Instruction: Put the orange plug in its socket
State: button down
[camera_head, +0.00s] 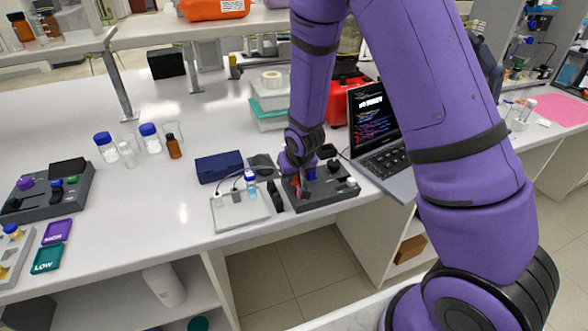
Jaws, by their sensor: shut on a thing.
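My gripper (299,185) points down over the left part of a dark grey rig box (330,196) near the front edge of the bench. It is shut on a small orange-red piece, which I take to be the orange plug (296,181). The plug is mostly hidden by the fingers. I cannot tell whether it touches the box or sits in a socket. A blue part (312,173) stands on the box just right of my gripper. The orange plug's socket cannot be made out.
A white tray (240,213) with a blue-capped vial (250,184) stands left of the box. A dark blue case (219,166) lies behind it. An open laptop (386,150) stands close on the right. Another dark rig (45,192) is at far left. The bench between is mostly clear.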

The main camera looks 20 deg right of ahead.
jog(key=shift+s+f, duration=0.1)
jog(key=shift+f, duration=0.15)
jog(key=c, duration=1.1)
grip_release()
jog(key=shift+o, duration=1)
jog(key=shift+r, duration=0.3)
jog(key=v, duration=1)
jog(key=shift+r, duration=0.15)
jog(key=shift+s, duration=0.15)
